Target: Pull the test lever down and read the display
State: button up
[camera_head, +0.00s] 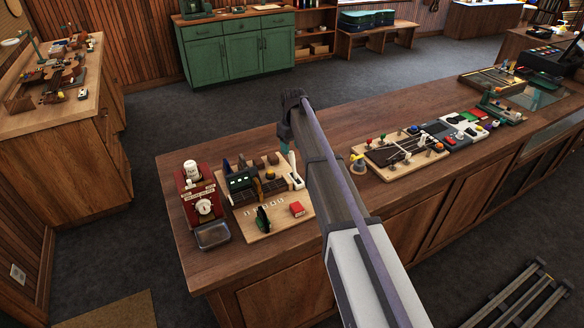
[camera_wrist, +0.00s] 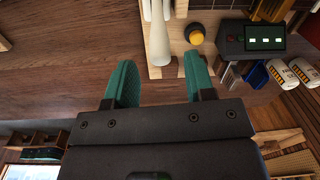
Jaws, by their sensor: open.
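The test lever (camera_head: 293,166), a white post, stands at the right edge of a light wooden board on the counter. In the wrist view the white lever (camera_wrist: 159,38) has its near end in the gap between my teal fingertips, with space on both sides; its depth is hard to tell. My gripper (camera_wrist: 159,62) is open and holds nothing. In the head view my gripper (camera_head: 285,148) is at the lever, partly hidden by my arm. The display (camera_head: 240,183) is a dark box with small green lit windows, also in the wrist view (camera_wrist: 252,39); its characters are unreadable.
A yellow button (camera_wrist: 195,33) sits beside the lever. The board (camera_head: 270,224) also carries a red block (camera_head: 297,209) and small parts. A red machine (camera_head: 200,190) stands left of it. Right of my arm is another board (camera_head: 385,157) with knobs. Bare counter lies behind.

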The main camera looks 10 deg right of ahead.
aim_at(291, 159)
notch_tip(291, 159, down, 6)
jog(key=b, duration=0.4)
jog(key=shift+a+f, duration=0.15)
jog(key=shift+c, duration=0.2)
grip_shut()
